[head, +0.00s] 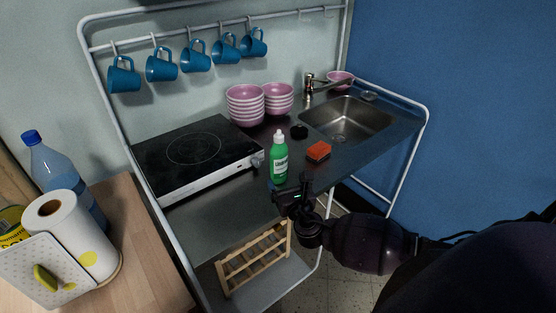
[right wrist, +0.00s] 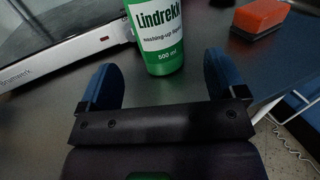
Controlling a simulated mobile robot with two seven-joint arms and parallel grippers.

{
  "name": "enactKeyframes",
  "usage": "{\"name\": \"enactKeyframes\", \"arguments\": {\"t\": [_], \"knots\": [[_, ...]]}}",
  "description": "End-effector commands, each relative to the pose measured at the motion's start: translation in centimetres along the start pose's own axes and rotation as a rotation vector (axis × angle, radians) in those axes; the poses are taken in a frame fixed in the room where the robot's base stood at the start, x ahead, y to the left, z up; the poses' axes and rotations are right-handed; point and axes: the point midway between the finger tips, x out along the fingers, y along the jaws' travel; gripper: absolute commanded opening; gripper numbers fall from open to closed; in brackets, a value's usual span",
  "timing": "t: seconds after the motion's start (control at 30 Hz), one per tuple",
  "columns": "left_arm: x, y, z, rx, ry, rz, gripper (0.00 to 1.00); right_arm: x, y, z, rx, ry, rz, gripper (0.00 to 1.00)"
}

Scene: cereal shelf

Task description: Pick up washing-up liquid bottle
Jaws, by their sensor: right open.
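The washing-up liquid bottle (head: 279,162) is green with a white cap and white label. It stands upright on the dark counter, right of the hob's front corner. In the right wrist view the bottle (right wrist: 157,38) shows its lower part and label, just beyond and between the fingers; its top is out of frame. My right gripper (right wrist: 163,85) is open and empty, pointed at the bottle. In the head view my right gripper (head: 287,192) is just in front of the bottle's base at the counter's front edge. My left gripper is not in view.
A red-orange sponge (head: 318,151) lies right of the bottle, near the sink (head: 345,120). The hob (head: 195,155) is to the left. Stacked pink bowls (head: 245,106) stand behind. A wooden rack (head: 254,260) sits on the lower shelf.

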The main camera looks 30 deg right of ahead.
Motion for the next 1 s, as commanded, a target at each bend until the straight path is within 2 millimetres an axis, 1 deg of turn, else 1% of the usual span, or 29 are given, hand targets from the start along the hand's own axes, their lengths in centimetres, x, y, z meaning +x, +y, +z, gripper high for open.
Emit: {"name": "enactKeyframes", "arguments": {"t": [0.03,0.1,0.37,0.53,0.6,0.7,0.8,1.0], "knots": [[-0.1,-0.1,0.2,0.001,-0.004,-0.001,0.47,0.8,0.1,0.0,-0.001,-0.001,0.000,0.90],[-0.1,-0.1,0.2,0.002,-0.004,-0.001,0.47,1.6,0.1,0.0,-0.001,-0.001,0.001,0.90],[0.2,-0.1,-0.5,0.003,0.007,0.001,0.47,3.2,0.1,0.2,0.000,-0.001,0.001,0.90],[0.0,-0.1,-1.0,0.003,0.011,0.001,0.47,5.5,0.1,0.7,0.000,0.000,0.001,0.90],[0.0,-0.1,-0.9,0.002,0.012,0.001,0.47,6.4,0.1,0.5,0.001,0.000,0.000,0.90],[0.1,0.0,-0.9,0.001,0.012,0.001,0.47,7.2,0.1,0.5,0.001,0.001,0.001,0.90],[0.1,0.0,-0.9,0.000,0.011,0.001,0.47,7.5,0.1,0.5,0.001,0.001,0.001,0.90],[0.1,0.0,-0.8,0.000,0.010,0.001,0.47,7.5,0.1,0.4,0.001,0.002,0.001,0.90]]}}
